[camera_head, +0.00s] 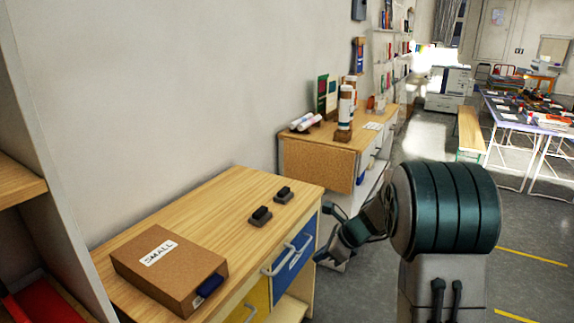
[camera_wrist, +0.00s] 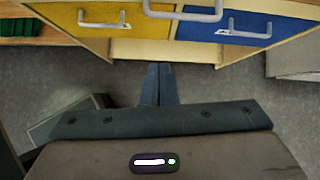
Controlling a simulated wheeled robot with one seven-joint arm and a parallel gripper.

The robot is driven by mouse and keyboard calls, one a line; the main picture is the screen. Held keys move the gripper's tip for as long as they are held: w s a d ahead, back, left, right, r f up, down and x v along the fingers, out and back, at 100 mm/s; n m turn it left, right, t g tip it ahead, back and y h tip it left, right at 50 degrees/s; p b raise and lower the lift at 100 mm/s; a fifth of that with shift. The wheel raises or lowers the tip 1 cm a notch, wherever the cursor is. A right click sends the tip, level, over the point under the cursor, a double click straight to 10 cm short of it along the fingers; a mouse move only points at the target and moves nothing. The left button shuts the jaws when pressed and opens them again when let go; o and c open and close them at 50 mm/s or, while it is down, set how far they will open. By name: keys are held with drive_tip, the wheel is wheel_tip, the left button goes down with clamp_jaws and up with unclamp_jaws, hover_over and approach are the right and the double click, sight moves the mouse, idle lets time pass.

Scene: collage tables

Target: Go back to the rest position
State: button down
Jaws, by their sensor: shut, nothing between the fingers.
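My gripper (camera_wrist: 158,83) shows in the wrist view with its two blue-grey fingers together and nothing between them. It is over open grey floor, just in front of the wooden cabinet and apart from it. In the camera_head view my arm is folded at the right of the cabinet, with its dark teal housing in front. The fingertips are hard to make out there.
The cabinet (camera_head: 215,205) has a yellow drawer (camera_wrist: 95,18) and a blue drawer (camera_wrist: 250,27) with protruding handles. A brown box marked SMALL (camera_head: 168,268) and two dark stamp-like blocks lie on top. A second desk (camera_head: 318,165) stands behind.

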drive_tip(key=s+d+r+n+h, duration=0.1)
drive_tip(key=s+r+n+h, duration=0.1)
drive_tip(key=s+n, duration=0.5)
drive_tip(key=s+d+r+n+h+p, duration=0.1)
drive_tip(key=s+r+n, duration=0.3)
drive_tip(key=s+n, duration=0.4)
drive_tip(key=s+d+r+n+g+h, duration=0.1)
drive_tip(key=s+r+n+h, duration=0.2)
drive_tip(key=s+n, duration=0.4)
drive_tip(key=s, duration=0.7)
drive_tip(key=shift+d+r+h+p, duration=0.2)
drive_tip(key=shift+d+h+p, duration=0.1)
drive_tip(key=shift+d, duration=0.1)
